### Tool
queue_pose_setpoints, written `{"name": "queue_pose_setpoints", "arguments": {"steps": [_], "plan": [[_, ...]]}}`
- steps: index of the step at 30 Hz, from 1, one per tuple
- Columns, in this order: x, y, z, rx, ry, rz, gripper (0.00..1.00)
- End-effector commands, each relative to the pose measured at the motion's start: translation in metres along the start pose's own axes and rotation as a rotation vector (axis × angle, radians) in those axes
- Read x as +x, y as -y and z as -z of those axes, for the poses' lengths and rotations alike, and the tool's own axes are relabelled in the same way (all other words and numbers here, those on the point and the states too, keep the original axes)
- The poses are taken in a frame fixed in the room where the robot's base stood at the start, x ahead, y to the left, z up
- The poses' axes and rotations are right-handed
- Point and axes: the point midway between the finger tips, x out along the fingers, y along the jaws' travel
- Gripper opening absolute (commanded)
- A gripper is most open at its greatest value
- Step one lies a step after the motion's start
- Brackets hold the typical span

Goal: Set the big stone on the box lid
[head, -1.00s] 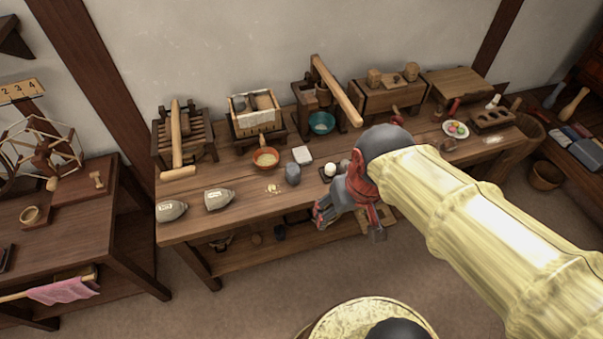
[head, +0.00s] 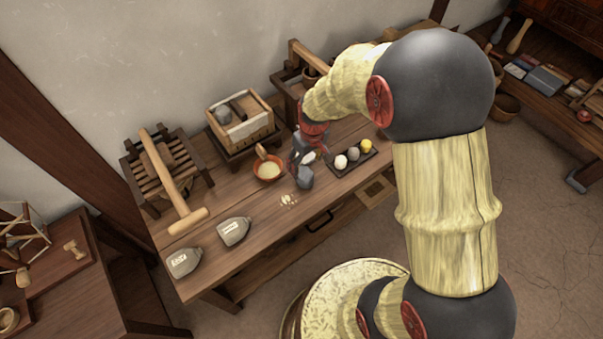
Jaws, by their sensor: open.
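A grey upright stone (head: 304,179) stands on the long wooden table, right of an orange bowl; it looks like the big stone. My gripper (head: 303,160) is directly above and around the top of this stone, with its fingers open; whether they touch it I cannot tell. The cloth-lined wooden box (head: 250,133) stands behind on a dark stand. Inside its rim a dark wooden piece (head: 239,106), seemingly part of the lid, shows next to a smaller grey stone (head: 223,115). A pale block is partly hidden behind my fingers.
The orange bowl (head: 267,170) lies between stone and box. A small dark tray (head: 352,159) with several round items is right of the gripper. Two labelled grey pouches (head: 234,231) and a wooden mallet (head: 173,183) lie left. Pale crumbs (head: 289,199) dot the table's front.

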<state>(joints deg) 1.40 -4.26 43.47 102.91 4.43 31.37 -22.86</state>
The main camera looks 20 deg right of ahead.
Motion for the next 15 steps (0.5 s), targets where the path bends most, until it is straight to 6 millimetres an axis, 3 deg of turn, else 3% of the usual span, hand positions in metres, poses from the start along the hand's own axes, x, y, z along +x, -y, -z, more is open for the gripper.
{"name": "queue_pose_setpoints", "arguments": {"steps": [15], "plan": [[0.054,-0.003,0.0,-0.004,0.002,0.0,0.65]]}}
